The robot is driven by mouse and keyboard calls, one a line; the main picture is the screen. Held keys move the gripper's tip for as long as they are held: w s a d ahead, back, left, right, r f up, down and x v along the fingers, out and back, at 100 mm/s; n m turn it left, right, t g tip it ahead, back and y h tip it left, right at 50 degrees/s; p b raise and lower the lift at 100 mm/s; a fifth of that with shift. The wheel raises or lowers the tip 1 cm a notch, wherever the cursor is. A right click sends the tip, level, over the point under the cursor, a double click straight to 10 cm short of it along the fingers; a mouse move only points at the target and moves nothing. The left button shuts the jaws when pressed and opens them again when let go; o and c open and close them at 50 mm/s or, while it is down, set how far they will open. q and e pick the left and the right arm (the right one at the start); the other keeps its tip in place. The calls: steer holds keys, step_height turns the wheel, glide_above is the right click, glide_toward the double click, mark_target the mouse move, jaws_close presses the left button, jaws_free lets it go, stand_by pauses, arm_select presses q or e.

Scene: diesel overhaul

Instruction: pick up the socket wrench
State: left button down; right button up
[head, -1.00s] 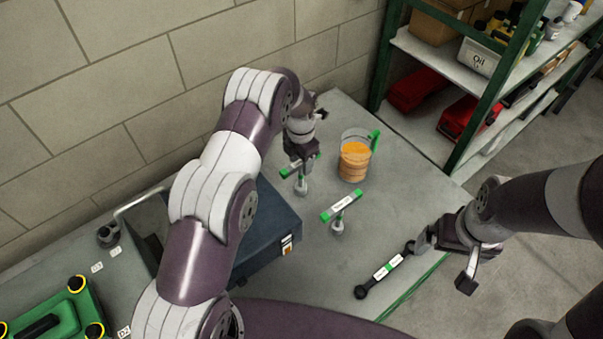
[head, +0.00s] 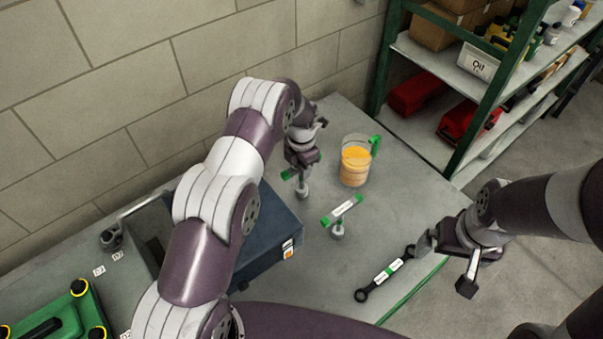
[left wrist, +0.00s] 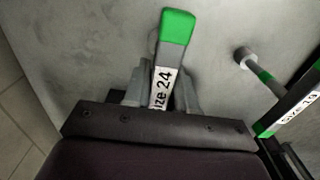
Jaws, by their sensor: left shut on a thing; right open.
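A socket wrench with green ends and a white "Size 24" label (left wrist: 172,60) runs up between the fingers of my left gripper (left wrist: 155,95) in the left wrist view. In the head view my left gripper (head: 299,168) is shut on its handle, and the socket end (head: 303,190) points down at the worktop. Whether the socket touches the worktop is unclear. A second socket wrench (head: 342,210) stands to its right; the left wrist view shows it labelled "Size 19" (left wrist: 293,108). My right gripper (head: 447,264) is open beside a spanner's far end.
A clear jug of orange liquid (head: 356,166) stands right of my left gripper. A blue-grey box (head: 268,232) lies in front. The black spanner (head: 388,272) lies by the worktop's front right edge. A shelf (head: 440,75) stands behind; bare worktop (head: 310,280) lies between.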

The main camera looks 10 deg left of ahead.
arm_select(q)
step_height(320, 180, up, 3)
steer(key=shift+f+b, duration=0.1)
steer(key=shift+b, duration=1)
steer(key=s+d+r+b, duration=0.4)
steer(key=s+d+r, duration=0.3)
steer(key=d, duration=0.2)
steer(key=shift+s+r, duration=0.2)
steer(key=shift+d, duration=0.1)
